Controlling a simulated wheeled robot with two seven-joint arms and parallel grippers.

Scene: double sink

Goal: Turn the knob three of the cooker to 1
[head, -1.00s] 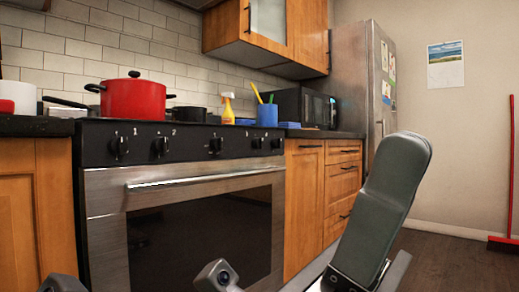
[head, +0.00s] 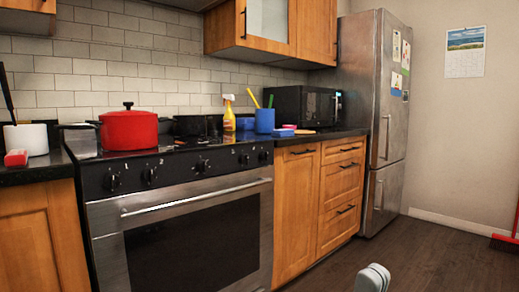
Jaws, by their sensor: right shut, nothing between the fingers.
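The cooker (head: 195,238) stands left of centre, with a black front panel above a steel oven door. Several black knobs sit in a row on the panel. The third knob from the left (head: 203,165) is near the panel's middle, and its pointer setting is too small to read. Other knobs are at the left end (head: 113,181) and the right end (head: 264,157). My right gripper (head: 373,278) shows only as a grey rounded tip at the bottom edge. It is shut and empty, well to the right of and apart from the cooker. My left gripper is out of view.
A red pot (head: 129,131) and a dark pan (head: 197,125) are on the cooktop. A spray bottle (head: 229,115), blue cup (head: 264,121) and microwave (head: 300,107) stand on the right counter. Drawers (head: 341,190) and a fridge (head: 380,120) follow.

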